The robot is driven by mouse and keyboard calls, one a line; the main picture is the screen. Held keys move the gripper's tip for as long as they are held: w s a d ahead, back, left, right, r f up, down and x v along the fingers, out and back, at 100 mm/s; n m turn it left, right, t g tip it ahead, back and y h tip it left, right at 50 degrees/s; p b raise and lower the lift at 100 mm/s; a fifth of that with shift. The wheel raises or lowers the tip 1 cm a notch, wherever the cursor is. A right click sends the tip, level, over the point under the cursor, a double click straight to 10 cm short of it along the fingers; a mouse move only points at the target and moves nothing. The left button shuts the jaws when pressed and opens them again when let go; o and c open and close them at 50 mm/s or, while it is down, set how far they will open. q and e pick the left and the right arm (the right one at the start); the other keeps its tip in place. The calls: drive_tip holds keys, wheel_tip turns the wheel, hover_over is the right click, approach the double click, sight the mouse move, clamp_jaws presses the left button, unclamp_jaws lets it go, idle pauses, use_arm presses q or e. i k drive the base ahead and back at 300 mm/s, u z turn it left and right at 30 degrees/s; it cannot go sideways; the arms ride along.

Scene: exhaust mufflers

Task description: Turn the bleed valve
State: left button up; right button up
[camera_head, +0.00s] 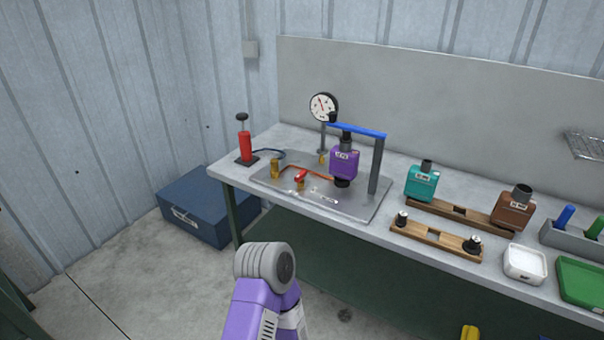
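A steel test plate (345,207) lies on the workbench with a purple muffler (344,162) standing on it under a blue bar (357,131). A small red-handled fitting (301,176), which looks like the bleed valve, sits on the plate left of the muffler, on a red line. A brass fitting (275,168) stands to its left. A round pressure gauge (323,107) stands behind them. A red hand pump (244,145) is at the bench's left end. A purple and grey arm link of mine is low in front of the bench. Neither gripper's fingers show.
Teal (422,182) and brown (514,208) mufflers stand on a wooden rack behind another wooden rack (435,238). A white tray (525,264) and green tray (583,283) are at right. A blue box (205,208) sits on the floor, left.

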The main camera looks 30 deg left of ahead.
sight(302, 175)
drive_tip(key=k, duration=0.6)
drive_tip(key=u, duration=0.7)
drive_tip(key=i, duration=0.85)
drive_tip(key=u, duration=0.55)
